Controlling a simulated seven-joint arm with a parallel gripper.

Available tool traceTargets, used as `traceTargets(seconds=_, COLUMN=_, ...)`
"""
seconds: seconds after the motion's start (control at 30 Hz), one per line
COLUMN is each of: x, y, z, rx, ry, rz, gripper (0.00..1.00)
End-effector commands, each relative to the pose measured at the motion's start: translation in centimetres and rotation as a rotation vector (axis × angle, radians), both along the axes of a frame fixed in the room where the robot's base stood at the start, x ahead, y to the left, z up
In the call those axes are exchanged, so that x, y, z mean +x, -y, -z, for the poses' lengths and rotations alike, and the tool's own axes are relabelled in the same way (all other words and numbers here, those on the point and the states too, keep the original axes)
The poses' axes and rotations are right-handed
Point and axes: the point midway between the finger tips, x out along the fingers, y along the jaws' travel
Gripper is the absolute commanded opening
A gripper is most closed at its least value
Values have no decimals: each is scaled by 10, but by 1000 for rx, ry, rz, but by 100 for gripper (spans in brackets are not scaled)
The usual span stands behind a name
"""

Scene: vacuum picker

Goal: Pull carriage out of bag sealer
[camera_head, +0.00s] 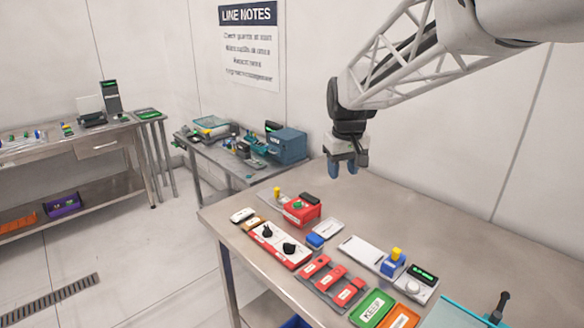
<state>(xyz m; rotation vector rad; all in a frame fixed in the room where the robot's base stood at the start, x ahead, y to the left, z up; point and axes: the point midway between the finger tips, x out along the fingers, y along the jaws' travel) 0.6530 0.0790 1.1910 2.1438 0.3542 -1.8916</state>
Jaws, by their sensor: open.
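My gripper (348,166) hangs at the end of my arm above the back of the near steel table, its blue fingertips apart and empty. It is clear of every object on the table. I cannot tell for certain which device is the bag sealer, and no carriage can be clearly made out. A small red device (301,210) with a green button stands on the near table, below and left of my gripper. A teal plate with a black upright handle (497,307) is partly cut off at the lower right edge. A blue boxy machine (288,146) stands on the farther table.
The near steel table (400,200) is bare at its back. Its front holds a red panel with black knobs (280,243), red blocks (332,277), a green KEEP tray (372,308), an orange tray (402,317) and a white device with display (416,281). Walls stand close behind.

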Motion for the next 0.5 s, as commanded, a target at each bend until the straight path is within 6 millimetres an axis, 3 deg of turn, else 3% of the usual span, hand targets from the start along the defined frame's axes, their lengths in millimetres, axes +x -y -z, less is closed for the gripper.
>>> traceTargets(seconds=0.5, x=120, y=-53, z=36, rx=-13, ry=-40, rz=-135, gripper=45)
